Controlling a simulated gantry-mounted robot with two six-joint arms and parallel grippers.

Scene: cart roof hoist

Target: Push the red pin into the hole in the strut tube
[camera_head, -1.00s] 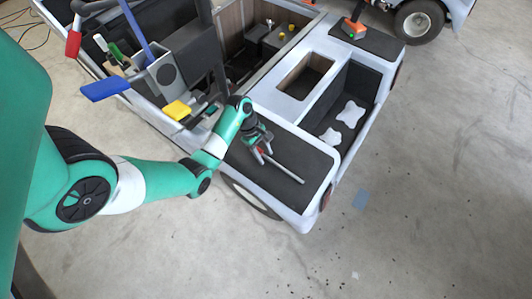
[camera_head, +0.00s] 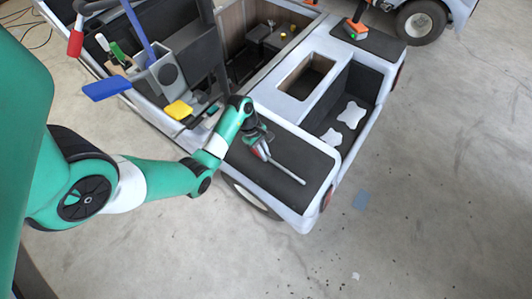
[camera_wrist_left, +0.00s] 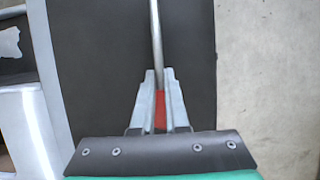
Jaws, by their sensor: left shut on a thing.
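My left gripper (camera_head: 263,153) is over the dark pad at the cart's near corner. It is shut on a red piece, seemingly the red pin (camera_wrist_left: 160,110), which shows between the two grey fingers in the left wrist view. The slim grey strut tube (camera_head: 288,173) lies along the dark pad and runs away from the fingertips. It also shows in the left wrist view (camera_wrist_left: 156,42), in line with the red piece. The hole is not visible, and I cannot tell whether the pin is in it. My right gripper is not in view.
The dark pad (camera_head: 250,168) lies on the white cart body. A rectangular opening and a dark tray with white pieces (camera_head: 352,115) are to the right. A yellow block (camera_head: 179,110) and a blue paddle (camera_head: 107,87) are at the left. An orange-topped tool (camera_head: 355,29) stands farther back.

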